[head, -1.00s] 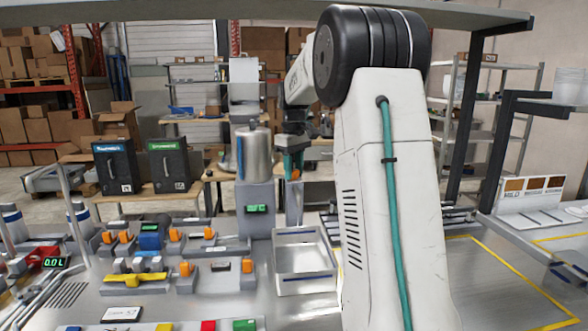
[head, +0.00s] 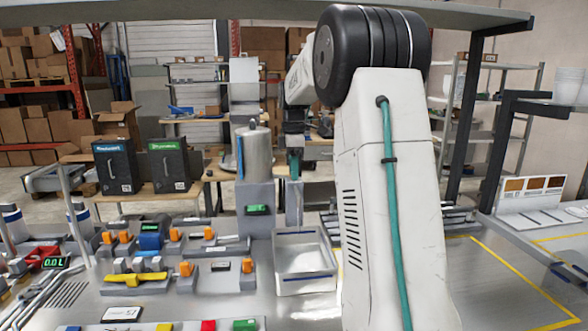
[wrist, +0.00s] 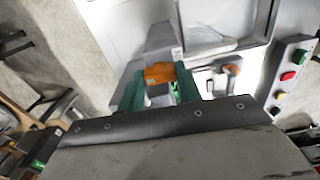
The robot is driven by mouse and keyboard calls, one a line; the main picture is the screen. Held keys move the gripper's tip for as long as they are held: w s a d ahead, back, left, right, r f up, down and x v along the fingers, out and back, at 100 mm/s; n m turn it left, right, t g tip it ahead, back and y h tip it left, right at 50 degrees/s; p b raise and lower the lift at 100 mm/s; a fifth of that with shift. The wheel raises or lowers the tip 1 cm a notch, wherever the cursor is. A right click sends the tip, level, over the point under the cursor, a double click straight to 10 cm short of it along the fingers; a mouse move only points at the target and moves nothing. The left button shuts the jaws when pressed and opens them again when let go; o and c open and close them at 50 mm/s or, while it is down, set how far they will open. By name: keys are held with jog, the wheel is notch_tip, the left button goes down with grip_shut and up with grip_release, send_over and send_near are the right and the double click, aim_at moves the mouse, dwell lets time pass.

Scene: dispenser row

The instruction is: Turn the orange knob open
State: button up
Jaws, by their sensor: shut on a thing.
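The orange knob (wrist: 160,73) shows in the wrist view, in front of a grey block (wrist: 163,38). My gripper (wrist: 160,88) has a teal finger on each side of it and is shut on it. In the head view my gripper (head: 294,163) is beside the steel tank, at the top of a grey post (head: 294,204). The orange knob cannot be made out there.
The steel tank (head: 254,153) stands left of my gripper on a grey base with a green display (head: 257,209). An open metal tray (head: 305,285) lies in front. Fixtures with several other orange knobs fill the left bench. A button panel (wrist: 291,78) is right in the wrist view.

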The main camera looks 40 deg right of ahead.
jog(key=shift+n, duration=0.3)
jog(key=o, duration=1)
notch_tip(320, 180, up, 7)
jog(key=shift+f, duration=0.1)
jog(key=shift+r, duration=0.55)
jog(key=shift+s, duration=0.1)
